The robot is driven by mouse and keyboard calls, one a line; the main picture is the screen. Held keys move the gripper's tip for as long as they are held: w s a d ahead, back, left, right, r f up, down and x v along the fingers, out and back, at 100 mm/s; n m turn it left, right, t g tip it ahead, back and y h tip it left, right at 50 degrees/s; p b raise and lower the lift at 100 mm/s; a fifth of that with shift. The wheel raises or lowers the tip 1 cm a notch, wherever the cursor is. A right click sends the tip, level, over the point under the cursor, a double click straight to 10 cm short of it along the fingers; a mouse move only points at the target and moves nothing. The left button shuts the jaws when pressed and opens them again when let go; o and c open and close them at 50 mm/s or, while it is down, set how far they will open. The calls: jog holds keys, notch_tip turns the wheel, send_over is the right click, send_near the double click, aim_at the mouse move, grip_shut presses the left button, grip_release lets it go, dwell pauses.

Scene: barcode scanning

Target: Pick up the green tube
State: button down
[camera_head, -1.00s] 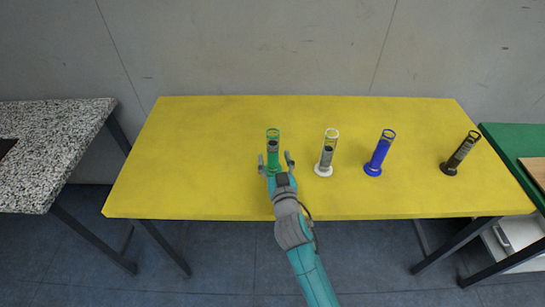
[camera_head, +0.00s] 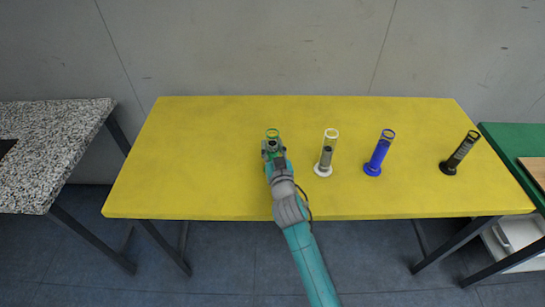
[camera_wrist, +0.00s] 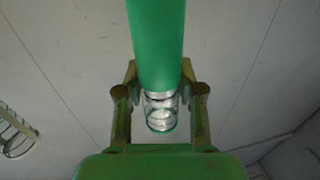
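The green tube (camera_head: 272,133) stands on the yellow table, left of the other tubes. In the head view only its upper end shows clearly; my gripper (camera_head: 272,147) hides most of the rest. In the wrist view the green tube (camera_wrist: 158,45) runs down between the two fingers, with a clear glass end below its green part. The fingers of my gripper (camera_wrist: 160,80) lie against both sides of it and look shut on it. I cannot tell whether its base touches the table.
To the right on the yellow table (camera_head: 200,190) stand a white tube (camera_head: 327,155), a blue tube (camera_head: 380,154) and a black tube (camera_head: 459,155). A speckled table (camera_head: 60,125) is at the left and a green-topped one (camera_head: 510,140) at the right. The table behind the tubes is clear.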

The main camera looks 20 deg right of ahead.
aim_at(273, 132)
notch_tip(273, 132, up, 9)
jog(key=shift+d+r, duration=0.1)
jog(key=shift+r, duration=0.1)
jog(key=s+d+r+m+h, duration=0.2)
jog(key=d+m, duration=0.8)
jog(key=m, duration=1)
jog(key=shift+s+m+g+h, duration=0.3)
jog(key=shift+s+m+h, duration=0.1)
jog(key=shift+s+h, duration=0.3)
jog(key=shift+d, duration=0.1)
jog(key=m, duration=0.3)
jog(key=shift+f, duration=0.15)
dwell(0.8)
